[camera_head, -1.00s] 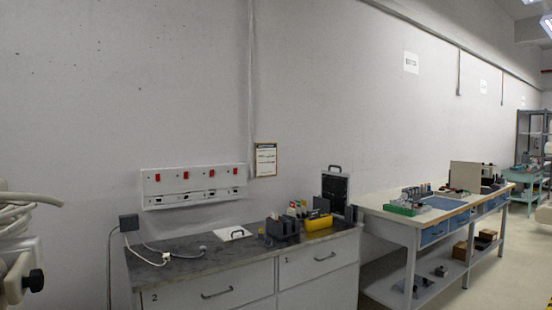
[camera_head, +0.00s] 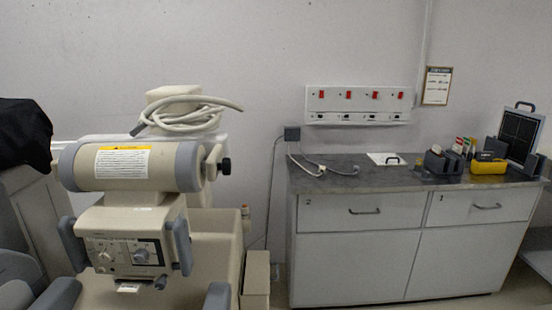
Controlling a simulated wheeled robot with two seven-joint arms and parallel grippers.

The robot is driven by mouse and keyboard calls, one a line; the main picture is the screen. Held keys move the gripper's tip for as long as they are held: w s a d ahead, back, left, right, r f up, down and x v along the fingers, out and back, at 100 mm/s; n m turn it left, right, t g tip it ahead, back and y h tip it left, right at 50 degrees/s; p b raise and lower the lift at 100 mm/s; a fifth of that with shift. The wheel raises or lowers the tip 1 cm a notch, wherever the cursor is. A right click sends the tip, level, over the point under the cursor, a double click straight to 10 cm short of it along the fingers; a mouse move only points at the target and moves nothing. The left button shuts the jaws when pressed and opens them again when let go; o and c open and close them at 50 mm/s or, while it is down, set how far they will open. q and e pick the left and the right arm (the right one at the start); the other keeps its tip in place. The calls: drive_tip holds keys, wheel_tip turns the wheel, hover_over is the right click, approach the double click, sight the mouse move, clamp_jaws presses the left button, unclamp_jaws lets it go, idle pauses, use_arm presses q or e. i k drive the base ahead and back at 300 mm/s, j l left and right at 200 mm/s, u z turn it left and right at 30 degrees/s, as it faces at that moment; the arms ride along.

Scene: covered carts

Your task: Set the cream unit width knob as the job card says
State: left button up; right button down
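The cream unit (camera_head: 140,215) stands at the left, with a grey-ended cylindrical head (camera_head: 165,166) on top and a control panel (camera_head: 125,252) below it. The panel carries a pale round knob (camera_head: 106,256) at its left and a grey-blue knob (camera_head: 141,255) at its right. Their labels are too small to read, so I cannot tell which is the width knob. A framed card (camera_head: 436,86) hangs on the wall at the upper right; its text is not legible. Neither of my grippers is in view.
A grey-topped cabinet (camera_head: 330,183) with drawers marked 1 and 2 stands at the right. It bears cables (camera_head: 305,166), a dark organiser (camera_head: 444,162) and a yellow case (camera_head: 488,167). A red-switched socket panel (camera_head: 358,105) is above. Black cloth (camera_head: 22,135) hangs at the far left.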

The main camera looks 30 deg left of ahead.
sight(107, 254)
drive_tip(key=u, duration=1.6)
drive_tip(key=j+u, duration=0.1)
drive_tip(key=j, duration=0.3)
drive_tip(key=i+j+u, duration=0.1)
drive_tip(key=j, duration=0.3)
drive_tip(key=i+j+u, duration=0.1)
drive_tip(key=j, duration=0.35)
drive_tip(key=i+j+u, duration=0.1)
drive_tip(key=j, duration=0.25)
drive_tip(key=i+j+u, duration=0.15)
drive_tip(key=j, duration=0.25)
